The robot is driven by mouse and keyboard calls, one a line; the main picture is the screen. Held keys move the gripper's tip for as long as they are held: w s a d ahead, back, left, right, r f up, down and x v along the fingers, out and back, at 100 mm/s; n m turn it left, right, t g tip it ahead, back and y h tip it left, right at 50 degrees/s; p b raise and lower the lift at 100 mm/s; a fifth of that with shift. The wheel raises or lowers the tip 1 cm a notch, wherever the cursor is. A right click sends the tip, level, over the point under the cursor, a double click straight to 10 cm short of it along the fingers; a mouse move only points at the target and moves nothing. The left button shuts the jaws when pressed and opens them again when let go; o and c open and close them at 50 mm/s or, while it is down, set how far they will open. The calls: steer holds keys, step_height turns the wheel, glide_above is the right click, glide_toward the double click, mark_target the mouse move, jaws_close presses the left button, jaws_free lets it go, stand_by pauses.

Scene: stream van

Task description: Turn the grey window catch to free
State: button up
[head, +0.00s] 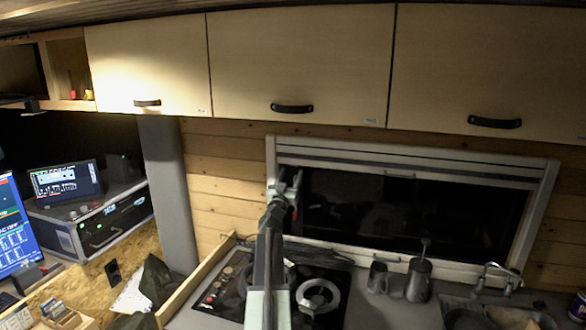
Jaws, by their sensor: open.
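The window (400,210) is a dark pane in a pale grey frame on the wood-clad wall, above the counter. My gripper (288,180) is open and empty, reaching up in front of the window's left side. Its two fingers point upward near the left frame post. I cannot make out the grey window catch for certain; it may be hidden behind my gripper or too small and dark to tell. I cannot tell whether my fingers touch the frame.
Closed overhead cupboards (300,70) run above. A grey pillar (165,190) and a monitor (66,182) stand to the left.

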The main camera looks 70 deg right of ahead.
steer(key=p+x, duration=0.1)
steer(key=x, duration=0.3)
steer(key=shift+r, duration=0.1)
jaws_close()
steer(key=shift+w+m+g, duration=0.1)
steer(key=shift+m+g, duration=0.5)
steer(key=shift+m, duration=0.5)
jaws_free()
